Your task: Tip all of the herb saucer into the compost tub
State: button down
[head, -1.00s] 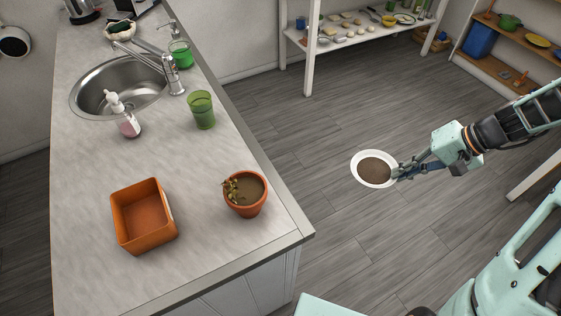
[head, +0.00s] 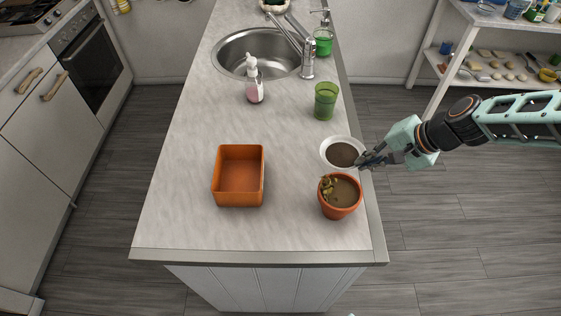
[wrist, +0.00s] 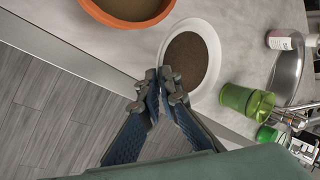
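The herb saucer is a white dish (head: 326,150) filled with dark brown, crumbly matter (head: 342,155). It looks about level, over the right edge of the counter; the gap beneath it is hard to judge. My gripper (head: 364,160) is shut on its near right rim. The wrist view shows the fingers (wrist: 163,88) pinching the rim of the saucer (wrist: 215,50), its contents still inside. The compost tub appears to be the square orange tub (head: 240,199) on the counter, left of the saucer. Its inside looks empty.
A terracotta pot (head: 340,210) with a small plant stands just in front of the saucer. A green cup (head: 325,101) stands behind it. A soap bottle (head: 254,82) and a sink (head: 240,53) are farther back. The counter (head: 185,190) around the tub is clear.

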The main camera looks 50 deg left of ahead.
jog(key=s+a+r, duration=0.2)
jog(key=s+a, duration=0.6)
jog(key=a, duration=0.3)
jog(key=shift+a+r, duration=0.25)
jog(key=shift+r, duration=0.1)
